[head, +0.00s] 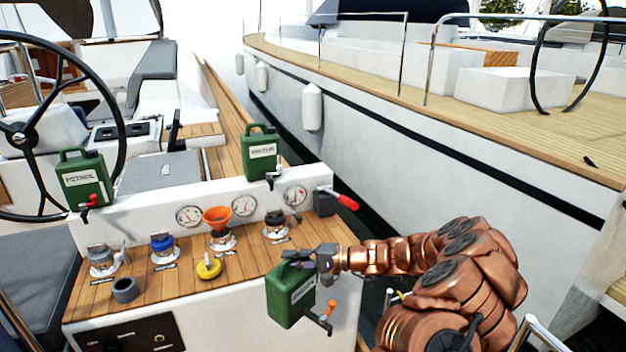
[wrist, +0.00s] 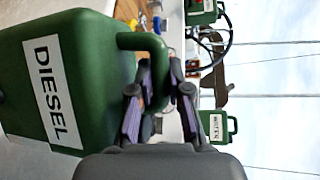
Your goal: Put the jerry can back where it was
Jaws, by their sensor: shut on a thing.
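My gripper (head: 308,257) is shut on the handle of a green jerry can (head: 290,297). The can hangs in front of the console's right front side, apart from the deck. Its white label reads DIESEL in the wrist view (wrist: 50,92), where the purple-padded fingers (wrist: 158,100) close around the handle. The can has an orange-tipped tap at its lower right. A green PETROL can (head: 84,181) stands on the ledge at left. A third green can (head: 260,152) stands on the ledge at right; its label is too small to read surely.
The wooden console top (head: 180,280) holds several filler necks, an orange funnel (head: 217,217), a yellow cap (head: 208,268) and a dark cup (head: 125,290). A red-handled lever (head: 345,201) sticks out at the right. The white ledge (head: 150,215) has bare room between the two standing cans.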

